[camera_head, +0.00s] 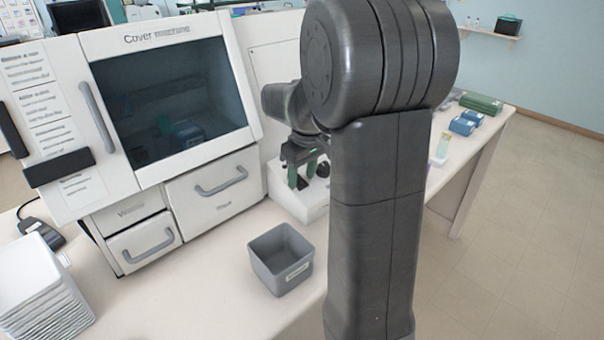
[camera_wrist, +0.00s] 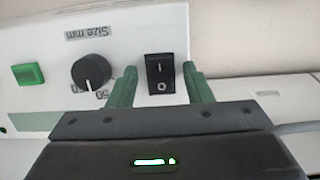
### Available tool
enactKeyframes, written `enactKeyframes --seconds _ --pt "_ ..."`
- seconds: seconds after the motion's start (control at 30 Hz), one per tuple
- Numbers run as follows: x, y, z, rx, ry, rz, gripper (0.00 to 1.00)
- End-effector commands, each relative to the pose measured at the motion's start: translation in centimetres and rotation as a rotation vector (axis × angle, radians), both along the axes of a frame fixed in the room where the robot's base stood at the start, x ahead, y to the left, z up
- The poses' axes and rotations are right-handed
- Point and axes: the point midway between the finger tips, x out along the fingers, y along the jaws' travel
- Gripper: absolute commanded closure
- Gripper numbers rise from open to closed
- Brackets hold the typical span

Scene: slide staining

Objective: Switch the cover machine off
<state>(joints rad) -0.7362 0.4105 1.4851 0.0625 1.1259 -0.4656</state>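The cover machine (camera_head: 158,33) is the large white cabinet with a dark window at the left in the head view. My gripper (camera_head: 304,160) is lowered over a low white housing (camera_head: 298,206) at the machine's right side. In the wrist view, a black rocker switch (camera_wrist: 167,73) marked I and O sits on a white panel (camera_wrist: 40,40). My gripper (camera_wrist: 160,70) is open, with one green finger on each side of the switch. I cannot tell whether the fingers touch the panel, or which way the switch is set.
A black knob (camera_wrist: 91,71) labelled for size and a green button (camera_wrist: 28,74) lie left of the switch in the wrist view. A grey open bin (camera_head: 281,259) stands in front of the machine. White stacked trays (camera_head: 40,290) stand at the left. Blue boxes (camera_head: 463,126) lie far right.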

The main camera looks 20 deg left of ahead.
Motion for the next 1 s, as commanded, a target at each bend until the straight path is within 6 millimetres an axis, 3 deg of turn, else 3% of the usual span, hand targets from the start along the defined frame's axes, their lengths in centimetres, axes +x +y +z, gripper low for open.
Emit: enactKeyframes --seconds 0.27,0.37,0.8,1.0 --pt "0.0 -0.1 0.7 0.001 0.000 0.000 0.55" --pt "-0.1 -0.2 2.1 0.003 -0.002 0.000 0.55" --pt "-0.6 -1.4 11.4 0.002 -0.002 0.000 0.55" --pt "-0.7 -1.6 13.4 0.001 0.000 0.000 0.55"
